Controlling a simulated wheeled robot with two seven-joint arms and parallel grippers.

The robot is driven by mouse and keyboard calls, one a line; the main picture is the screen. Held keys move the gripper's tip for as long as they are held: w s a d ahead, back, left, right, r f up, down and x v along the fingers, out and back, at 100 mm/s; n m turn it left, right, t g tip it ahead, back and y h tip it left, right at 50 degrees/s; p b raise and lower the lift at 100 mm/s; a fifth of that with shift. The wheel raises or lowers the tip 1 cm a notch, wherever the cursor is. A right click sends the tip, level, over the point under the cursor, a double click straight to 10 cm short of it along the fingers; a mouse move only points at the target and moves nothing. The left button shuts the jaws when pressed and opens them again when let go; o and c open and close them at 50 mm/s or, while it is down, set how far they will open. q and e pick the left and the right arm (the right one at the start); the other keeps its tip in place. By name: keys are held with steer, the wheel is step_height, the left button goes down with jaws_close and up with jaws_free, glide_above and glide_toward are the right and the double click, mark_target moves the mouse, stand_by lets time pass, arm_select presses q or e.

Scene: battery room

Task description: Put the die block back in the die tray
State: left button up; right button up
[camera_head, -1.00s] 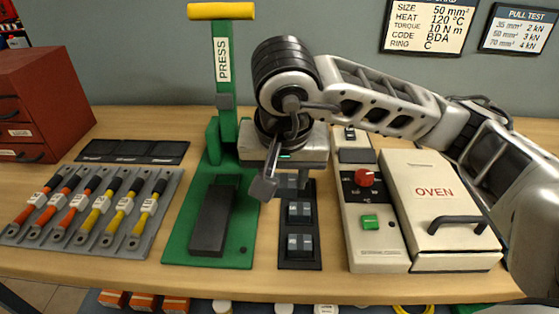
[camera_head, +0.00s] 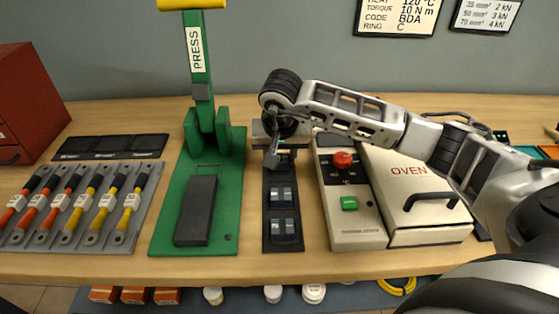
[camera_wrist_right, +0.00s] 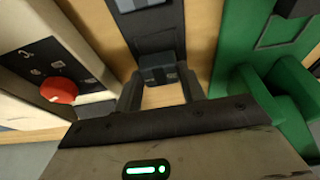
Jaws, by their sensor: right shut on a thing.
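The die tray (camera_head: 268,222) is a narrow dark strip on the bench between the green press and the oven controller. Two steel-grey die blocks (camera_head: 281,197) sit in its middle and near slots. My right gripper (camera_head: 275,157) is over the tray's far end, pointing down. In the right wrist view it is shut on a dark grey die block (camera_wrist_right: 157,72), held between the two fingers at the end of the tray (camera_wrist_right: 152,43). I cannot tell whether this block touches the tray floor. My left gripper is not in view.
The green press (camera_head: 165,235) stands close on the left. The controller with a red knob (camera_head: 355,232) and the oven (camera_head: 425,237) stand close on the right. A cable rack (camera_head: 75,240) lies at far left. A bare bench strip runs along the front.

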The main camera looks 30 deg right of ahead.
step_height(320, 180, down, 2)
steer(key=shift+f, duration=0.3)
steer(key=o, duration=0.7)
steer(key=shift+f, duration=0.15)
steer(key=o, duration=0.5)
steer(key=shift+s, duration=0.1)
steer(key=shift+c, duration=0.2)
steer(key=shift+r, duration=0.3)
steer(key=shift+a+r, duration=0.1)
steer(key=shift+r, duration=0.2)
steer(key=b+v, duration=0.1)
steer(key=v, duration=1)
steer(key=shift+r, duration=0.15)
